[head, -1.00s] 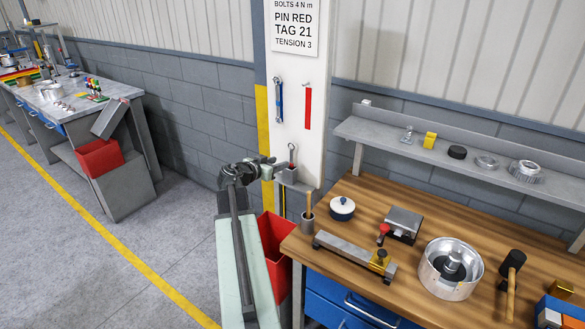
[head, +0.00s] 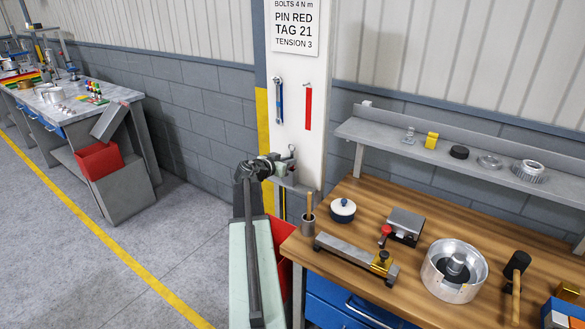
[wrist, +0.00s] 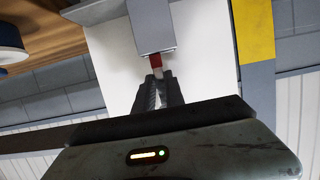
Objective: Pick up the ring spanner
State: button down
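A thin tool with a pale ring-like top (head: 292,151), which looks like the ring spanner, stands in a small grey holder (head: 288,181) on the white post. In the wrist view, the holder (wrist: 150,26) is at the top, and a red part (wrist: 155,65) of the tool shows between it and my fingertips. My gripper (head: 281,163) is at the holder, right beside the tool. In the wrist view, the dark ribbed fingers (wrist: 157,82) lie close together in line with it, a pale strip between them. Whether they grip it is unclear.
A blue-handled spanner (head: 280,100) and a red bar (head: 308,107) hang higher on the post. A red bin (head: 284,245) is below my gripper.

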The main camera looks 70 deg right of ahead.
jog(key=shift+r, duration=0.1)
jog(key=r+p, duration=1.1)
jog(key=p, duration=0.1)
jog(key=shift+a+r, duration=0.2)
jog(key=shift+r, duration=0.2)
jog(key=w+a, duration=0.2)
jog(key=a, duration=0.7)
jog(key=w+a+f+b, duration=0.1)
jog(key=w+a, duration=0.2)
jog(key=a, duration=0.7)
jog(key=shift+f, duration=0.25)
